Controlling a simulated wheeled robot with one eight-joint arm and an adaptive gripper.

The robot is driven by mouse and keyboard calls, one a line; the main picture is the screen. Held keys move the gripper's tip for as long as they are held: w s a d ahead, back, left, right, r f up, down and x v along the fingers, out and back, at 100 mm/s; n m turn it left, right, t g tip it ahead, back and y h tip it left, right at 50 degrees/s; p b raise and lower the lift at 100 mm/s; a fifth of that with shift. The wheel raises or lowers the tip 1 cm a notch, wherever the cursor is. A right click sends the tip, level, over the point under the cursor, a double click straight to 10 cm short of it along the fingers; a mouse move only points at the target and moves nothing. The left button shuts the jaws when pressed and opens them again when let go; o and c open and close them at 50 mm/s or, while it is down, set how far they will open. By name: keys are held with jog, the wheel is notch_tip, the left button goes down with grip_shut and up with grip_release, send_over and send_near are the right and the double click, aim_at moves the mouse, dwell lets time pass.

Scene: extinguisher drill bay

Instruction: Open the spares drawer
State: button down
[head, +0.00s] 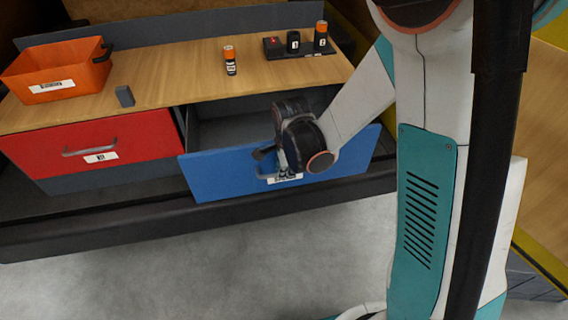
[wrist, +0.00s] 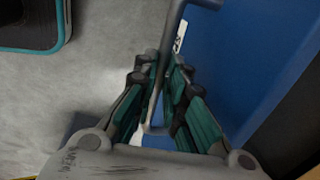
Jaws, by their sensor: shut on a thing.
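The blue drawer (head: 220,168) stands pulled out from the bench, with its grey inside showing behind the blue front. A white label (head: 284,179) is on its front, partly covered by my gripper. My gripper (head: 282,168) is at the middle of the blue front, shut on the drawer's handle. In the wrist view the grey handle (wrist: 166,52) runs between the two green-padded fingers of my gripper (wrist: 160,98), beside the blue front (wrist: 222,62). Part of the handle is hidden by the fingers.
A red drawer (head: 130,138) is shut on the left. Grey floor (head: 200,270) in front is clear.

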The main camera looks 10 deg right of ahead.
jog(key=shift+s, duration=0.85)
jog(key=c, duration=1.7)
grip_release()
jog(key=shift+o, duration=0.2)
notch_tip(320, 180, up, 12)
jog(key=s, duration=0.2)
jog(key=shift+s, duration=0.3)
jog(key=shift+f, duration=0.1)
